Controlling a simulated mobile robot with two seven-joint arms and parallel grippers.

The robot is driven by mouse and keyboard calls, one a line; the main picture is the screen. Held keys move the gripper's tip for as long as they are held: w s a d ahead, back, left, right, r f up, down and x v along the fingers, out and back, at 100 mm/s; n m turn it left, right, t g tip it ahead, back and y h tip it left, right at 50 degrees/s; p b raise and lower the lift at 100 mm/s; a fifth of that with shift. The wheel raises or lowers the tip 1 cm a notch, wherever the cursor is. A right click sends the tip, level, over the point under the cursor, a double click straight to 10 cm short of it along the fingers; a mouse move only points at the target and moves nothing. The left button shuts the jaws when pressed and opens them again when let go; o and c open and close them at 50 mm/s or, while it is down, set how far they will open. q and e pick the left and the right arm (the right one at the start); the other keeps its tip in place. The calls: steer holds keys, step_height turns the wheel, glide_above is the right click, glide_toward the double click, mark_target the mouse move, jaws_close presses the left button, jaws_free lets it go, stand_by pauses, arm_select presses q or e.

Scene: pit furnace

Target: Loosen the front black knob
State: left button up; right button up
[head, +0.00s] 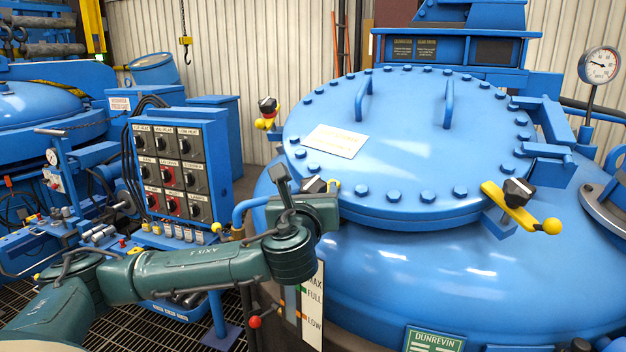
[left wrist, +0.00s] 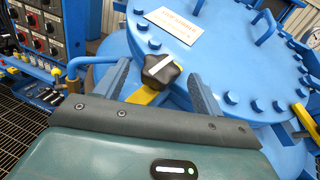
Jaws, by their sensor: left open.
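A black knob with a white stripe (head: 314,185) sits on a yellow clamp arm at the near-left rim of the blue furnace lid (head: 420,140). The same knob shows in the left wrist view (left wrist: 161,70), with its yellow arm (left wrist: 141,96) under it. My left gripper (head: 300,186) is at this knob. In the left wrist view my left gripper (left wrist: 160,84) is open, one finger on each side of the knob, with visible gaps. Part of the knob's clamp is hidden by the gripper in the head view. My right gripper is not in view.
Another black knob (head: 517,192) on a yellow arm is at the lid's right, and one (head: 267,104) at its far left. A switch panel (head: 178,170) stands left of my arm. A blue pipe (left wrist: 88,62) runs left of the gripper. Bolts line the lid rim.

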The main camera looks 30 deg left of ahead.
mark_target(311, 188)
arm_select(q)
steer(key=shift+p+x, duration=0.3)
steer(key=shift+x, duration=1.75)
steer(key=shift+c, duration=0.3)
steer(key=c, duration=0.9)
